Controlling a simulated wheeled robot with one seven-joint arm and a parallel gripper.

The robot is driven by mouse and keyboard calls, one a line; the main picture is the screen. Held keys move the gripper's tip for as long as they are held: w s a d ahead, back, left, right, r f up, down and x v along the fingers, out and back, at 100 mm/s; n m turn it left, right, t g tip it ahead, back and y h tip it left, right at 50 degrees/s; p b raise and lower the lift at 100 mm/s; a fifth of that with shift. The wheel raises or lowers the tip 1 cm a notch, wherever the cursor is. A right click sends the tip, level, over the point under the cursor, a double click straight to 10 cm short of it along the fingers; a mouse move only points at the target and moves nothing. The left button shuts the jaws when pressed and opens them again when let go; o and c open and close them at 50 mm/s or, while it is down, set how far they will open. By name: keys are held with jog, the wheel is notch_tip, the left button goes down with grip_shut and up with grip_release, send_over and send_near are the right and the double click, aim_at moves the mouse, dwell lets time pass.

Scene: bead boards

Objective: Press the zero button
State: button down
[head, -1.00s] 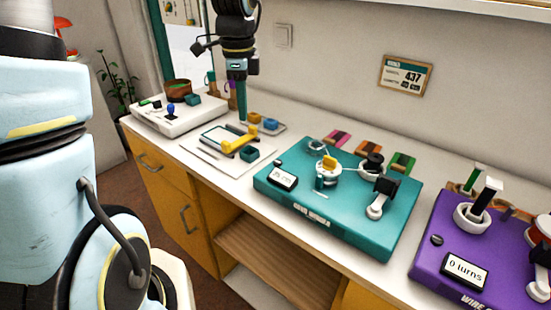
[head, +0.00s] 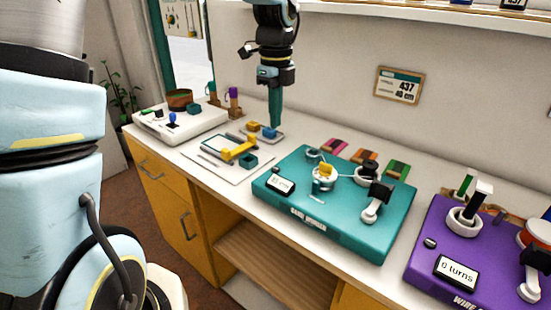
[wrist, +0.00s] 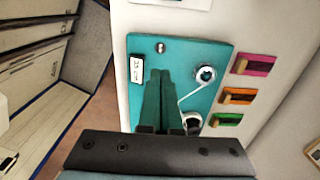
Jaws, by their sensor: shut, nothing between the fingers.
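The teal machine (head: 340,226) stands on the counter with a small white display (head: 281,185) at its left front. A small round dark button (head: 275,170) sits beside the display, and it also shows in the wrist view (wrist: 160,48); I read no label on it. My gripper (head: 275,124) points down, its teal fingers shut and empty. In the head view it is up and behind the machine's left end, apart from the button. In the wrist view my fingertips (wrist: 160,72) appear just below the button and right of the display.
The teal machine carries spools and a crank (head: 376,205). A small tray of blocks (head: 270,139) and a white board (head: 205,160) lie left.

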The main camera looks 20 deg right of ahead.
aim_at(275, 169)
notch_tip(275, 169, down, 12)
jog(key=shift+f+p, duration=0.15)
jog(key=shift+p, duration=0.8)
